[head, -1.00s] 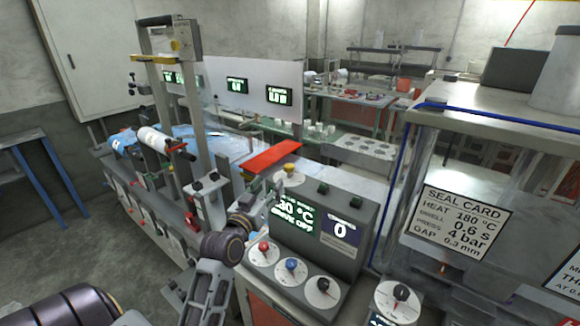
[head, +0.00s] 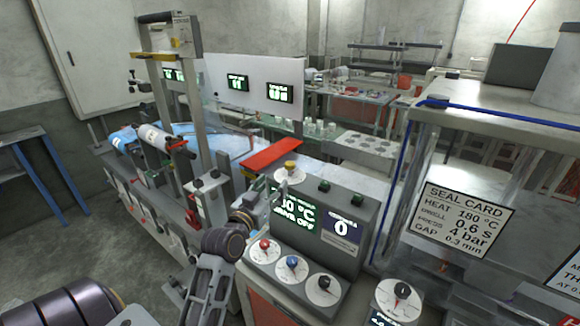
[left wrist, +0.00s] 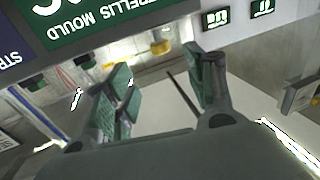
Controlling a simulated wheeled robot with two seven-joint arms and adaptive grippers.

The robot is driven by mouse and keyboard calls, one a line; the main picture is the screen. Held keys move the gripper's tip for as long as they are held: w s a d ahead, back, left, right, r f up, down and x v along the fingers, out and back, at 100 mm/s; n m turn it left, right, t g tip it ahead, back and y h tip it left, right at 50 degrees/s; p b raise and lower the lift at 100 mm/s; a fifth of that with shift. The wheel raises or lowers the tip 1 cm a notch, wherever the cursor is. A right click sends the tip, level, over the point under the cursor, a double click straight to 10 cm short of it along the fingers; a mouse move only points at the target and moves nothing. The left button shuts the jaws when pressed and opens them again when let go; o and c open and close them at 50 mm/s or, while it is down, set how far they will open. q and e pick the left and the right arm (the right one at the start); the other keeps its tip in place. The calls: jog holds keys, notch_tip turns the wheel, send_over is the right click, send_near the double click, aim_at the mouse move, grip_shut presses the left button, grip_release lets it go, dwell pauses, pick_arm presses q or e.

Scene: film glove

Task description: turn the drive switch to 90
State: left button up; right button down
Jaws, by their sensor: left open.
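A yellow knob (head: 290,165) stands on a round white dial (head: 287,178) at the top left of the grey control box (head: 345,205). The box's green display (head: 292,212) shows a °C reading and "DRIVE OFF". No label names the drive switch, but the yellow knob is closest to my gripper. My left gripper (head: 272,188) is just left of and below that knob, apart from it. In the left wrist view, the open, empty fingers (left wrist: 165,75) have the yellow knob (left wrist: 160,47) beyond and between them. My right gripper does not show.
Red (head: 264,244), blue (head: 292,262) and black (head: 324,282) knobs sit on the box's lower front. Another black knob (head: 402,289) is farther right. A red plate (head: 272,153) lies behind the yellow knob, and a clear-walled cabinet (head: 465,215) stands at right.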

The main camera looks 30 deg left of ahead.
aim_at(288, 168)
pick_arm(q)
jog(key=shift+w, duration=0.1)
jog(key=shift+w+a+p, duration=0.2)
jog(key=shift+w+p, duration=0.15)
jog(key=shift+w, duration=1)
jog(key=shift+w+a+p, duration=0.25)
jog(key=shift+w+p, duration=0.15)
jog(key=shift+w, duration=0.9)
jog(key=shift+w+a+p, duration=0.2)
jog(key=shift+w+p, duration=0.15)
jog(key=shift+w, duration=1)
jog(key=shift+w+a+p, duration=0.2)
jog(key=shift+w+p, duration=0.15)
jog(key=shift+w, duration=1.05)
jog(key=shift+w+a+p, duration=0.2)
jog(key=shift+w+p, duration=0.1)
jog(key=shift+w, duration=1.05)
jog(key=c, duration=1)
